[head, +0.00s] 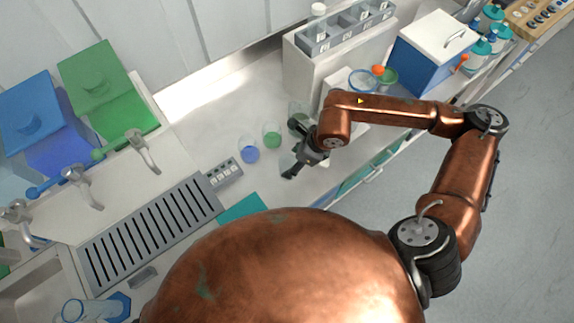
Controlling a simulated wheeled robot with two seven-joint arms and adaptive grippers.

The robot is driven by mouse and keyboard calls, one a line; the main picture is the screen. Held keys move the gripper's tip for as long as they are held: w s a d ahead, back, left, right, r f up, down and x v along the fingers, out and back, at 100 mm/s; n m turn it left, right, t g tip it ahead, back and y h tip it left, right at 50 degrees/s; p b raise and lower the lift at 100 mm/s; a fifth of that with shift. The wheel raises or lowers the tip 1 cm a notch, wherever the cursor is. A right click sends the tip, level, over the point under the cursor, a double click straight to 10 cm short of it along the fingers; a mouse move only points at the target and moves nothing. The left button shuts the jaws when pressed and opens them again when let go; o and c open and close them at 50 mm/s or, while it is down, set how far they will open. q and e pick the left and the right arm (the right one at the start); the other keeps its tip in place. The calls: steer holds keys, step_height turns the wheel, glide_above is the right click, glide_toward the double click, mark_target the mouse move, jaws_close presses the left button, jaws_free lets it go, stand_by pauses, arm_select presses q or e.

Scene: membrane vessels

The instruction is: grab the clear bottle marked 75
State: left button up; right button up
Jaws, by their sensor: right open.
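No marking "75" can be read at this size. A clear bottle with a pale cap (318,22) stands upright in the left end of a grey labelled rack (350,38) on a white block at the back. My right gripper (291,163) is open and empty, over the counter in front of that block and apart from the bottle. Small clear vessels stand left of the gripper, one with a blue base (250,155) and one with a green base (271,140). Another vessel is partly hidden behind the gripper. My left gripper is out of view.
A grey control box (224,173) and a slatted drain (150,235) lie left. Blue (30,105) and green (97,80) bins stand beyond the taps. A blue box with white lid (436,45) is right of the rack. Counter between bins and rack is clear.

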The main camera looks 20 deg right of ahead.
steer(key=x, duration=0.2)
steer(key=shift+w+a+f, duration=0.15)
steer(key=shift+a+f, duration=0.1)
steer(key=shift+f, duration=0.05)
steer(key=shift+w+a+f, duration=0.1)
steer(key=shift+a+f, duration=0.1)
steer(key=shift+f, duration=0.35)
steer(key=c, duration=1.2)
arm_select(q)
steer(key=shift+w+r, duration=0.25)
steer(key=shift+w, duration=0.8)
arm_select(e)
steer(key=shift+c, duration=0.2)
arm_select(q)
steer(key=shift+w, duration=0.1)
arm_select(e)
steer(key=shift+r, duration=0.1)
